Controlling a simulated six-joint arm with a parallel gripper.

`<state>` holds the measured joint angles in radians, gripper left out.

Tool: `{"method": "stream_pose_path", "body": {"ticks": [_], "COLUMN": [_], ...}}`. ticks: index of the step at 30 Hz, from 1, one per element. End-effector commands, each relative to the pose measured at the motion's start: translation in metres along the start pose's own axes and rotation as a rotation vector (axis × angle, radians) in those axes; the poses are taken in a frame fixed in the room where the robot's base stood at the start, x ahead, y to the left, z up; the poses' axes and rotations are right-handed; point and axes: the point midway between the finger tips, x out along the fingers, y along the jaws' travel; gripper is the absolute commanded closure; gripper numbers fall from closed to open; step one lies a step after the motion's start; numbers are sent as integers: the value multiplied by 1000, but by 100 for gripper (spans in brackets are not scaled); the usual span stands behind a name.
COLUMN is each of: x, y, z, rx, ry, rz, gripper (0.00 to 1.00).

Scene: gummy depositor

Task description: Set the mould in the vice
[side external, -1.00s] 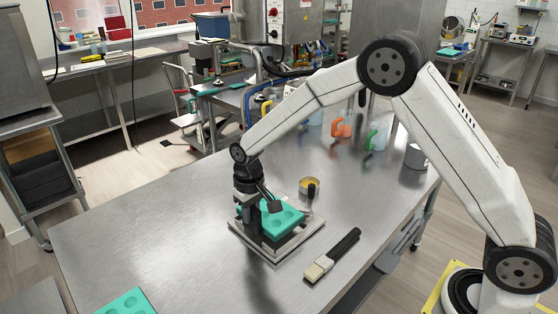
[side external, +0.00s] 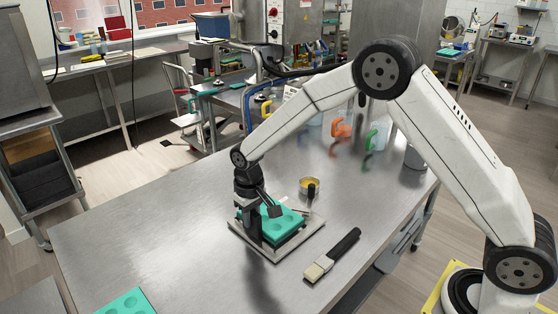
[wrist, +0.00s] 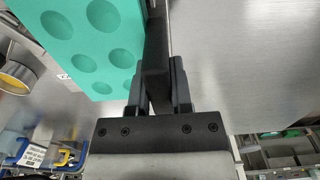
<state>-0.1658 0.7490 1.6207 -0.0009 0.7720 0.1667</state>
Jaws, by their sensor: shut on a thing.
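The teal mould (side external: 287,219) with round hollows sits in the small vice (side external: 304,240), on its pale metal base plate on the steel table. In the wrist view the mould (wrist: 84,40) fills the upper left, its long edge beside a dark upright bar (wrist: 155,55) that looks like the vice's jaw. My gripper (side external: 253,212) is low at the left side of the vice. In the wrist view its fingers (wrist: 158,92) straddle the dark bar and are shut on it. The exact contact between jaw and mould is hidden.
A brush (side external: 333,256) with a black handle lies right of the vice. A small yellow-topped tin (side external: 308,185) stands behind it. Another teal mould (side external: 128,302) lies at the front left. Coloured-handled jugs (side external: 376,139) stand at the back. The table's left part is clear.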

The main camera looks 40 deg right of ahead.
Motion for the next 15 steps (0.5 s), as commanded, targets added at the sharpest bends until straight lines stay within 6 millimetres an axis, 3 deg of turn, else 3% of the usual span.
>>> {"method": "stream_pose_path", "body": {"ticks": [15], "x": [13], "y": [0], "z": [0], "rx": [0], "ry": [1], "rz": [0], "gripper": [100]}}
